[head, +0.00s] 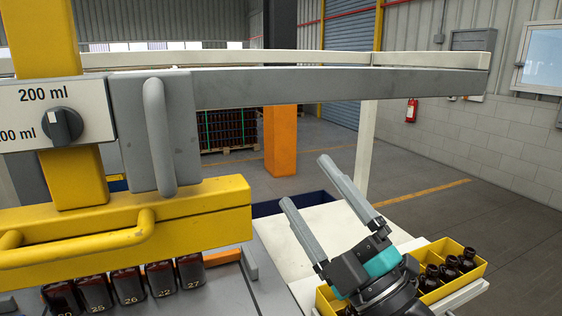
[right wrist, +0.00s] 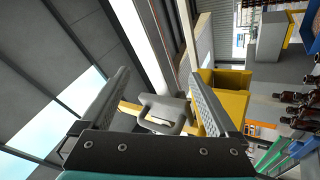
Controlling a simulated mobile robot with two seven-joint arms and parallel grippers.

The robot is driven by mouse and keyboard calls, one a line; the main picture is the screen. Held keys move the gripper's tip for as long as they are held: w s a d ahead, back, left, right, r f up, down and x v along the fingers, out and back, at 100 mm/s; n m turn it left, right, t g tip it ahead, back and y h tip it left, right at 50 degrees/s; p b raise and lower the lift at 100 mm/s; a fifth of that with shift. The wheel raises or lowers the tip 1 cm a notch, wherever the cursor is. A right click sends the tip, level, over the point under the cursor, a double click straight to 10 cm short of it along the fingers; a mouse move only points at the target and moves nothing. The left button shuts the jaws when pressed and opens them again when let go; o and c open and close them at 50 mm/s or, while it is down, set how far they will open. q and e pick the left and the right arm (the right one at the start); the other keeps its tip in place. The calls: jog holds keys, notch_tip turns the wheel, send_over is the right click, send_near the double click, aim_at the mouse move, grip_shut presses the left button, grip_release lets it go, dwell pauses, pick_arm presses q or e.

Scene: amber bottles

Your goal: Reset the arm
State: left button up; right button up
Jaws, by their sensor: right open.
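My right gripper (head: 302,197) is in the lower right of the head view, raised above a white table surface. Its two grey fingers are spread apart with nothing between them. The right wrist view also shows the open fingers (right wrist: 160,100), with a grey handle (right wrist: 165,113) seen beyond the gap. My left gripper is in neither view. Several dark amber bottles (head: 128,286) with numbers stand in a row under the yellow machine bar at lower left. More amber bottles (head: 450,268) stand in a yellow bin (head: 470,275) at lower right, partly hidden behind my right wrist.
A yellow and grey machine (head: 125,225) with a handle and dial fills the left. A long grey beam (head: 320,87) crosses above my gripper. A white post (head: 366,150) stands behind it. The white table (head: 315,232) is bare near the gripper. An orange pillar (head: 280,140) stands farther back.

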jog(key=d+f+m+g+h, duration=0.2)
jog(key=d+f+m+h, duration=0.25)
jog(key=f, duration=0.35)
jog(key=d+f+m+g+h, duration=0.2)
jog(key=d+f+m+h, duration=0.1)
jog(key=f+m+h, duration=0.3)
jog(key=d+f+m+g+h, duration=0.25)
jog(key=f+m+h, duration=0.2)
jog(key=f, duration=0.45)
jog(key=s+d+f+m+g, duration=0.1)
jog(key=s+f+m+g, duration=0.1)
jog(key=s+f+g, duration=0.5)
jog(key=s+d+f+m+g, duration=0.1)
jog(key=s+f+m+g, duration=0.2)
jog(key=s+f, duration=0.85)
notch_tip(320, 180, down, 23)
jog(key=s+b, duration=0.3)
jog(key=b, duration=0.2)
jog(key=s+d+f+g+b, duration=0.1)
jog(key=s+f+b, duration=0.2)
jog(key=s+f, duration=0.5)
jog(key=s+d+f+g+b, duration=0.1)
jog(key=s+f+b, duration=0.2)
jog(key=s+f, duration=0.4)
notch_tip(320, 180, down, 6)
jog(key=shift+s+d+n+y, duration=0.3)
jog(key=shift+s+d+n, duration=0.05)
jog(key=shift+n, duration=0.05)
